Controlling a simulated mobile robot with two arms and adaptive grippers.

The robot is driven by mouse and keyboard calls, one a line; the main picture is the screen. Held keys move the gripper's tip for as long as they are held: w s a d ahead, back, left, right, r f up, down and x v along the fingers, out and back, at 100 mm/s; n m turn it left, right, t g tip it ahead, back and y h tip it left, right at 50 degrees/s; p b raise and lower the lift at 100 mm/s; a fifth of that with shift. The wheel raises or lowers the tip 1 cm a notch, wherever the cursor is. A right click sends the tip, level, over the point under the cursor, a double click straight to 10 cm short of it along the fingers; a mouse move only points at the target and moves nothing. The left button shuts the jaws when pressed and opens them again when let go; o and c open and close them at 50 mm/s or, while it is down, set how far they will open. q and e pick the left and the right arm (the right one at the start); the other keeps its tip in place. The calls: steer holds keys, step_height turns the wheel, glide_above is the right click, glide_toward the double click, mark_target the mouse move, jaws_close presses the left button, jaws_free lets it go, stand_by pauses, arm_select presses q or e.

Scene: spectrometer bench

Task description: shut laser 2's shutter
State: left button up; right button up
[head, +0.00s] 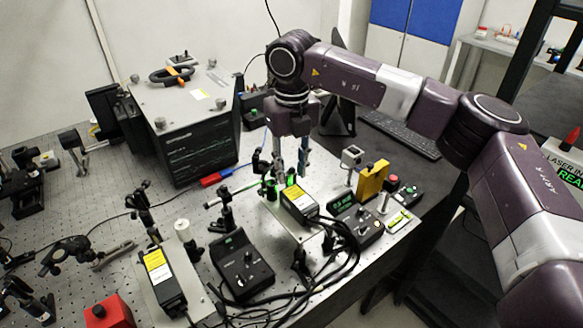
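Two black laser heads with yellow labels stand on the bench; I cannot read which is laser 2. One laser (299,203) is at the centre on a pale plate, and the other laser (162,275) is at the lower left on another plate. My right gripper (287,172) points down just behind the central laser's front end. Its fingers look parted, with small optic mounts and a green glow around the tips. I cannot make out a shutter or any contact there. My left gripper is out of view.
A black control box (242,266) stands between the lasers, and another controller (355,222) with green text is right of centre. Black cables loop along the front. A yellow block (372,180) and a post are close right. A large grey instrument (188,120) stands behind left.

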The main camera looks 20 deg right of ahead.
mark_target(292, 170)
step_height(292, 170, up, 12)
steer(key=shift+s, duration=0.25)
stand_by(0.5)
